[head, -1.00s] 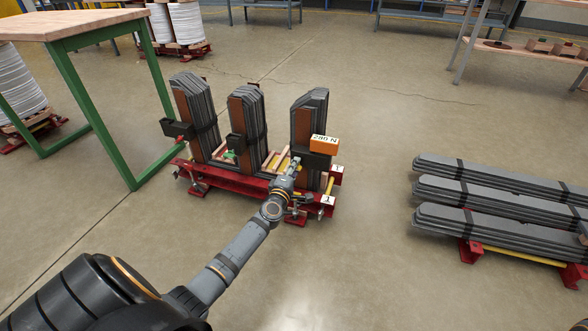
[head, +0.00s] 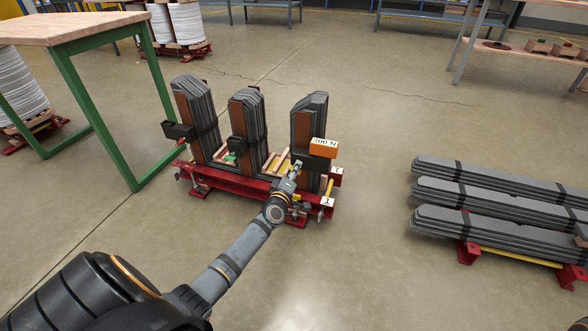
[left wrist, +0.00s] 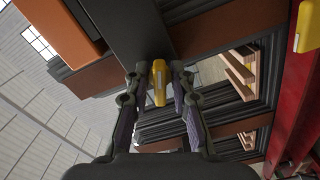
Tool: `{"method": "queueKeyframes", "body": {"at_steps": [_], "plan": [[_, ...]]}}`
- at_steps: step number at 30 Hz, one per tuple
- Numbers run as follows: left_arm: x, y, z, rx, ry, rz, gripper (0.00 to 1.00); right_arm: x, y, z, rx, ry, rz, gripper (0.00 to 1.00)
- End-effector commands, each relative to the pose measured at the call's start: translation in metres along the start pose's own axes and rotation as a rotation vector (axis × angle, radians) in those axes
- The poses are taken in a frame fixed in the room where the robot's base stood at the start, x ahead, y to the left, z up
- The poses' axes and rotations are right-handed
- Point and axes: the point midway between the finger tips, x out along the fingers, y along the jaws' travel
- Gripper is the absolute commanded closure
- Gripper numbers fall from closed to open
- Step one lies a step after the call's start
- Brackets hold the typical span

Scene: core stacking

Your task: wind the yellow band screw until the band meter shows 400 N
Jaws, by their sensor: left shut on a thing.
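The orange band meter (head: 323,148) reads 300 N and sits on the right-hand upright stack of grey core sheets (head: 311,112). In the left wrist view the yellow band screw (left wrist: 159,82) lies between the two fingers of my left gripper (left wrist: 159,88). My left gripper (head: 297,166) is shut on that screw, beside the dark block below the meter. In the head view the gripper hides most of the screw. My right gripper is not in view.
Two more upright stacks (head: 249,122) stand on the same red base (head: 240,184), with a green piece (head: 230,158) between them. A green-legged table (head: 88,108) is at left. Strapped bundles of grey sheets (head: 490,210) lie at right. The floor between is clear.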

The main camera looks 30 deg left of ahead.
Motion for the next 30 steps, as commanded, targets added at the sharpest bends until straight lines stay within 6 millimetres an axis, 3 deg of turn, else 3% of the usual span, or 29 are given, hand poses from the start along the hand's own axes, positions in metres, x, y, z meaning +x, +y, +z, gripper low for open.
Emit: {"method": "queueKeyframes", "body": {"at_steps": [11, 21, 30], "plan": [[0.0, 0.0, 0.0, 0.047, 0.0, -0.001, 1.0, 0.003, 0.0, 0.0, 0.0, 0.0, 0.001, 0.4], [0.0, 0.001, 0.0, 0.4, 0.0, -0.002, 1.0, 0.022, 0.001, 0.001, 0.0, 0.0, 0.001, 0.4], [-0.001, -0.001, 0.001, 0.45, -0.001, -0.001, 1.0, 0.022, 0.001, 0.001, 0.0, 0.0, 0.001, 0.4]]}}
